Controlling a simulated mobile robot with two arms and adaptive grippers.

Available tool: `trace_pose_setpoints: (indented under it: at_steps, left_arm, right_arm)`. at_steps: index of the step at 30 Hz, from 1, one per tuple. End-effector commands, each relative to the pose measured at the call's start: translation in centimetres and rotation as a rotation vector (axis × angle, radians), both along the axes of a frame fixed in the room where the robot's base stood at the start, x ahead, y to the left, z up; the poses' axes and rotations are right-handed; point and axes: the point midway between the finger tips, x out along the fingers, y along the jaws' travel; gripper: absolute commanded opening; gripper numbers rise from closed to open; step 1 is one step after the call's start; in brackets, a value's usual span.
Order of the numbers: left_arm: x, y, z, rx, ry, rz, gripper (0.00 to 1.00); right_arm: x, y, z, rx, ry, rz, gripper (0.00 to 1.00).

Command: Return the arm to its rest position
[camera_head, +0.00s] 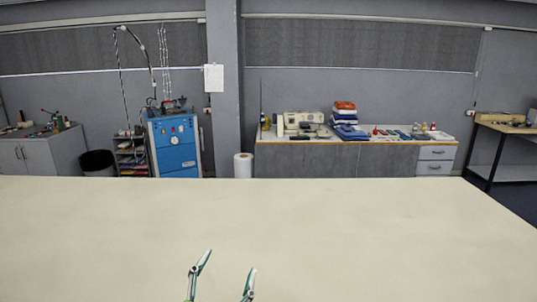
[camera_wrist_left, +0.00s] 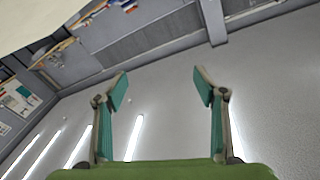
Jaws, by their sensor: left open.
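My left gripper (camera_head: 225,276) shows at the bottom of the head view, just left of the middle, over the near part of the cream table. Its two fingers stand apart with nothing between them. In the left wrist view the same gripper (camera_wrist_left: 160,88) is open and empty, its green finger pads apart, with the wall and ceiling lights behind. My right gripper is in neither view.
The cream cloth table (camera_head: 350,230) is bare. Beyond it stand a blue machine (camera_head: 178,148), a white roll (camera_head: 243,165) and a workbench (camera_head: 340,157) with a sewing machine and folded cloths.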

Motion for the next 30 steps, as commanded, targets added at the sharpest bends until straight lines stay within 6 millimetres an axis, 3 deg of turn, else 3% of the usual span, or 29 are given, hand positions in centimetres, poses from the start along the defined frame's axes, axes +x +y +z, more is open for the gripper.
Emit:
trace_pose_setpoints:
  at_steps: [1, 3, 5, 9, 15, 22, 30]
  left_arm:
    - [-0.9, 1.9, -3.4, -0.020, 0.116, 0.044, 0.64]
    - [-2.5, 4.2, -8.0, -0.040, 0.280, 0.100, 0.64]
    - [-4.6, 5.9, -11.7, -0.054, 0.420, 0.142, 0.64]
    - [-10.8, 8.9, -19.2, -0.075, 0.725, 0.211, 0.64]
    - [-19.4, 10.9, -25.1, -0.082, 1.048, 0.255, 0.64]
    - [-28.3, 11.9, -28.2, -0.081, 1.330, 0.268, 0.64]
    - [-26.9, 11.6, -37.3, -0.071, 1.362, 0.267, 0.64]
  right_arm:
    - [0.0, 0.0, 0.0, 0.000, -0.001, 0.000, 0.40]
    - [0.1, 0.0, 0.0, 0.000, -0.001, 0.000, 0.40]
    - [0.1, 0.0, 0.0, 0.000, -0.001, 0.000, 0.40]
    - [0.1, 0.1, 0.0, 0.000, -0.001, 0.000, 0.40]
    - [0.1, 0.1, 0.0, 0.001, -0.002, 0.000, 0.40]
    - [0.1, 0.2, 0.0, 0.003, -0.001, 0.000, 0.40]
    - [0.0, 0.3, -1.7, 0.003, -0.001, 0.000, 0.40]
